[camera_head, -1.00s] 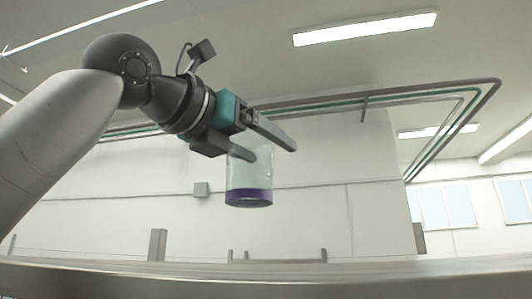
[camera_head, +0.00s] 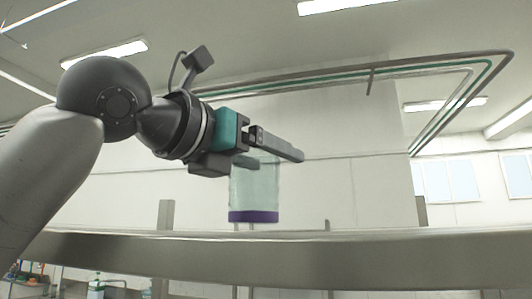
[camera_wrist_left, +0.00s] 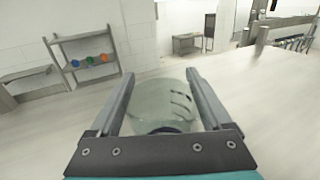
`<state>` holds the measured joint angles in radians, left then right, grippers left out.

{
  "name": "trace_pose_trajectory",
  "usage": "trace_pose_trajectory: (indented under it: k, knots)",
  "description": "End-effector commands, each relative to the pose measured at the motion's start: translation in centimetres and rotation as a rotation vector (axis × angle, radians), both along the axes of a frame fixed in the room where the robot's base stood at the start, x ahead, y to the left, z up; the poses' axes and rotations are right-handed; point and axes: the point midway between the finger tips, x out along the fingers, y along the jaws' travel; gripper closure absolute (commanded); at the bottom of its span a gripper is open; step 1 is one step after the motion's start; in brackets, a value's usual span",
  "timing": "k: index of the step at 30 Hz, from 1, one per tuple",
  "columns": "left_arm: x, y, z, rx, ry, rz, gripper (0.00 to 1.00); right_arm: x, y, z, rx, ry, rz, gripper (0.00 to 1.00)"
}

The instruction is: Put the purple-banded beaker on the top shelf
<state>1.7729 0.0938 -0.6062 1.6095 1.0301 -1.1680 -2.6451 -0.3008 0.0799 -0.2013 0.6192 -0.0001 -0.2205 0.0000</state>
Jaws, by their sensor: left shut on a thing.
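The purple-banded beaker (camera_head: 255,195) is clear and pale green, with a purple band around its base. It hangs upright in my left gripper (camera_head: 281,158), whose fingers are shut on its upper part. In the head view its base shows just above the grey shelf edge (camera_head: 350,258); I cannot tell whether it touches anything. In the left wrist view the beaker (camera_wrist_left: 163,103) sits between the two fingers, over a broad pale surface (camera_wrist_left: 245,105). My right gripper is not in view.
In the left wrist view, a rack (camera_wrist_left: 88,62) with several coloured items stands at the back left, and a small table (camera_wrist_left: 187,43) farther back. The pale surface right of the beaker looks clear. Below the shelf edge, a bottle (camera_head: 97,286) shows at the lower left.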

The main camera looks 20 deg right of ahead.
Motion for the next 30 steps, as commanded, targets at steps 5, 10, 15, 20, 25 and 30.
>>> trace_pose_trajectory:
  k: [5, 10, 15, 20, 25, 30]
  knots:
    - [0.0, 0.0, 0.0, -0.001, -0.001, 0.0, 0.8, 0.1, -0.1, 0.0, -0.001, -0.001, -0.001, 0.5]
    - [0.0, 0.0, -0.2, 0.0, 0.0, 0.0, 0.8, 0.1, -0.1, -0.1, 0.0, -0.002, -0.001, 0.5]
    - [0.0, 0.0, -0.6, 0.0, 0.0, 0.0, 0.8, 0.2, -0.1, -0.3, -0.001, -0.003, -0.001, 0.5]
    - [0.0, 0.0, -0.9, -0.001, -0.001, 0.0, 0.8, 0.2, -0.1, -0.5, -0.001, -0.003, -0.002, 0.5]
    - [0.0, 0.0, -1.2, -0.001, -0.001, 0.0, 0.8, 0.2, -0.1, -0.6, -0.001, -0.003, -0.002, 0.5]
    - [0.0, 0.0, -1.2, -0.001, -0.001, 0.0, 0.0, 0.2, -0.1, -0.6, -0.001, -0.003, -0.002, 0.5]
